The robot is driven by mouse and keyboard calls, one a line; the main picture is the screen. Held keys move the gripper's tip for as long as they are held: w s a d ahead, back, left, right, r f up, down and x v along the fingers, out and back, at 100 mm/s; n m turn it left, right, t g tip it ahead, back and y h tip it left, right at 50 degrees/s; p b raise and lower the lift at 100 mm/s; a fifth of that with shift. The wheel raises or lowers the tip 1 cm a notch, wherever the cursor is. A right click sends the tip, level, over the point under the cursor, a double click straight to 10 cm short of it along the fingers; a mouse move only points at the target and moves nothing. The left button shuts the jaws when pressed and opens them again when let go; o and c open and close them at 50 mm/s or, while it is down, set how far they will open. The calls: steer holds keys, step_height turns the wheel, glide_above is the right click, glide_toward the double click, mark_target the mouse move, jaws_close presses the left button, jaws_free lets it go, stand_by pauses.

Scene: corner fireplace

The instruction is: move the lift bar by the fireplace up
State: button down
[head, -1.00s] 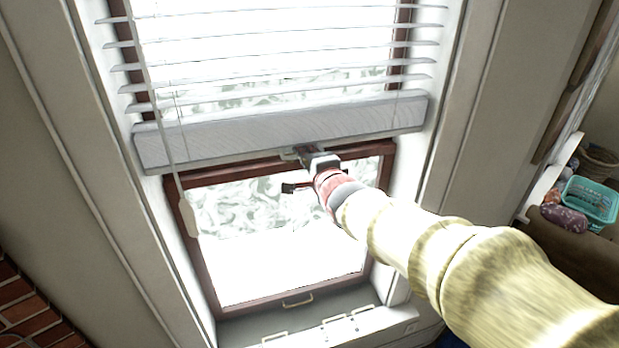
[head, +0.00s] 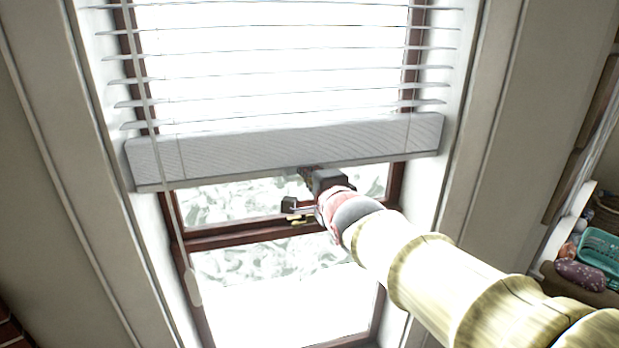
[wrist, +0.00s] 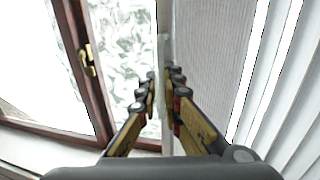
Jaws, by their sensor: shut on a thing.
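The lift bar (head: 285,152) is the wide pale grey bottom rail of the slatted blind over the window. It hangs above the window's brown middle rail, with a strip of glass showing between them, and its right end sits higher in the head view. My gripper (head: 310,178) is at the bar's lower edge, near its middle. In the wrist view the bar (wrist: 208,60) is right of the fingers. My gripper (wrist: 162,88) is shut there on a thin pale strip along the bar's edge. The exact contact is partly hidden by the fingers.
White blind slats (head: 280,68) spread above the bar. A pale wand (head: 170,190) hangs at the left. The brown window frame (head: 235,234) has a brass latch (wrist: 88,60). A teal basket (head: 600,250) stands at the far right.

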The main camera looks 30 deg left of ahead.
steer(key=shift+r, duration=0.45)
steer(key=c, duration=2.2)
jaws_free()
steer(key=shift+c, duration=0.2)
steer(key=shift+o, duration=1.2)
steer(key=shift+f, duration=0.2)
steer(key=v, duration=1.2)
